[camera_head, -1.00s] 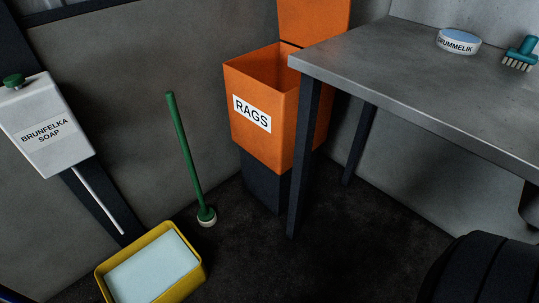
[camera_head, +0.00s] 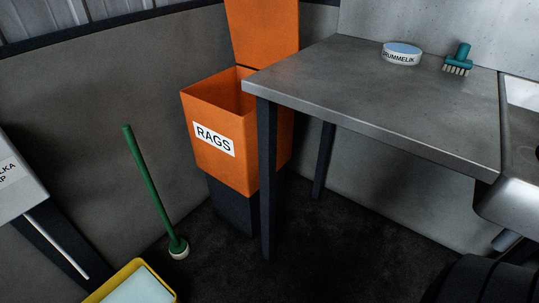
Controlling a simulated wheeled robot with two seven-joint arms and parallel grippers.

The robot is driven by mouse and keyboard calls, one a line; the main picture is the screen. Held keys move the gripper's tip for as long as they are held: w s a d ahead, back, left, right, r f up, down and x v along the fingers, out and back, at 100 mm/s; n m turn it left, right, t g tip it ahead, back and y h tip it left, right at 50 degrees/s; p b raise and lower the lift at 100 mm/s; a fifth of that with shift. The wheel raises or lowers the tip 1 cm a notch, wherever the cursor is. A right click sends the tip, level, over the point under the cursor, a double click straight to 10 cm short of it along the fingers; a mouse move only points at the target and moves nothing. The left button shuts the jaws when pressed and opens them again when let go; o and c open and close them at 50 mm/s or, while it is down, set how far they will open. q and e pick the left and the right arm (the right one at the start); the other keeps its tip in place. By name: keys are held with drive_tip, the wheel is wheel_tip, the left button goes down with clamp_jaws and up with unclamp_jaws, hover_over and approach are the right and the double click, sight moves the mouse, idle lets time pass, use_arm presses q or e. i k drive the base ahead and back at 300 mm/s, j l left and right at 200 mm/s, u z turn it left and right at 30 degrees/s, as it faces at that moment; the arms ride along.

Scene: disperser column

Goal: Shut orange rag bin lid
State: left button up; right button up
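The orange rag bin (camera_head: 207,163), labelled RAGS, stands on a dark base near the wall, left of and partly behind the grey table. Its top is open and I see into its dark inside. The orange lid (camera_head: 265,33) stands raised at the back of the bin, its top cut off by the picture edge. The table corner hides part of the bin's right side. Neither of my grippers shows in the head view.
The grey table (camera_head: 350,95) holds a round tin (camera_head: 402,56) and a teal brush (camera_head: 459,60); a sink (camera_head: 520,180) adjoins it. A green-handled tool (camera_head: 150,180) stands left of the bin. A yellow tray (camera_head: 168,287) and white dispenser (camera_head: 12,180) are at left. Dark floor lies in front.

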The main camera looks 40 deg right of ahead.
sight(264, 33)
drive_tip(key=z, duration=1)
